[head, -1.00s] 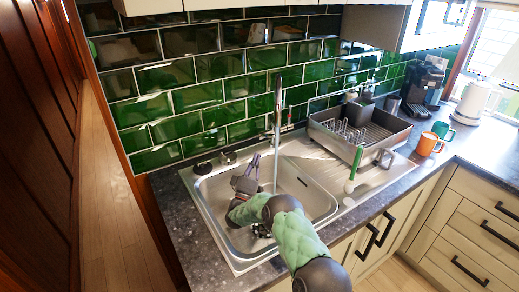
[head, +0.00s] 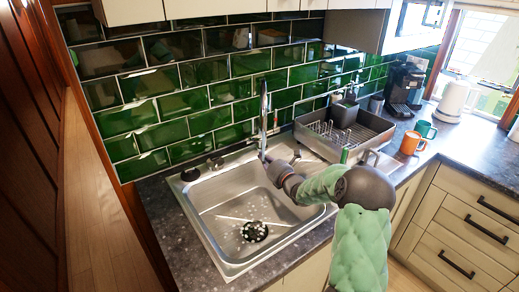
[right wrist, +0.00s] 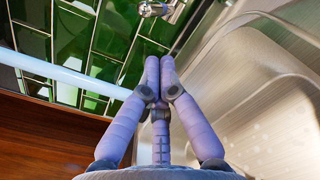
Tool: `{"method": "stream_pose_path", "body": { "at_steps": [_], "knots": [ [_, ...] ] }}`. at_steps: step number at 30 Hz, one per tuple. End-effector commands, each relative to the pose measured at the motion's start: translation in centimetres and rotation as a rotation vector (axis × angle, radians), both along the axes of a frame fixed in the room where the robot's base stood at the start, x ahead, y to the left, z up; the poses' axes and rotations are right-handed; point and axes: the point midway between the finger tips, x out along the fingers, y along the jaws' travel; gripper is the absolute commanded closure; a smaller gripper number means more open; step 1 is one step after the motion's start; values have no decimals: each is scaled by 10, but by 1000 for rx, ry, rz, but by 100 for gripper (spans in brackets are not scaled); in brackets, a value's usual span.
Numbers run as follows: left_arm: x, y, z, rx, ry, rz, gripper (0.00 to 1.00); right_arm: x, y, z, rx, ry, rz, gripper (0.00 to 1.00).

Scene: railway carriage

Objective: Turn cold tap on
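The chrome tap (head: 264,105) stands upright behind the sink, against the green tiles. A chrome fitting (right wrist: 163,8), probably part of the tap, shows at the top edge of the right wrist view. My right gripper (head: 267,160) is beside the lower part of the tap, over the back right of the sink. Its purple fingers (right wrist: 160,68) are drawn together with nothing between them. They look apart from the chrome fitting. A pale bluish column (right wrist: 60,73) crosses behind the fingers and looks like running water. I cannot tell which handle is the cold one. My left gripper is out of view.
The steel sink (head: 200,225) has a drain (head: 254,231) in its floor. A grey dish rack (head: 365,137) stands right of the tap. An orange mug (head: 409,143), a teal mug (head: 426,129), a white kettle (head: 453,102) and a coffee machine (head: 405,85) stand farther right.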

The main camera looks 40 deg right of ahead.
Motion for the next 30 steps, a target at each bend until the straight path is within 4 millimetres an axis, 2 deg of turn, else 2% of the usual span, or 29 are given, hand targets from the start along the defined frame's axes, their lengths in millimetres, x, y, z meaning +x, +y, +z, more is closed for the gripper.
{"method": "stream_pose_path", "body": {
  "at_steps": [1,3,6,11,14,30],
  "knots": [
    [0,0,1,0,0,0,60,-15,-3,-2,-77,69,5,100],
    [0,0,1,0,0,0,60,-31,-5,-9,-171,155,19,100],
    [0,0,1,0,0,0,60,-46,-7,-15,-259,235,34,100],
    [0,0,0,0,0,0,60,-49,-8,-21,-302,275,44,100],
    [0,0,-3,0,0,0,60,-39,-10,-23,-302,274,45,100],
    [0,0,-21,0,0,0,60,47,-23,-44,-299,270,44,100]
  ]
}}
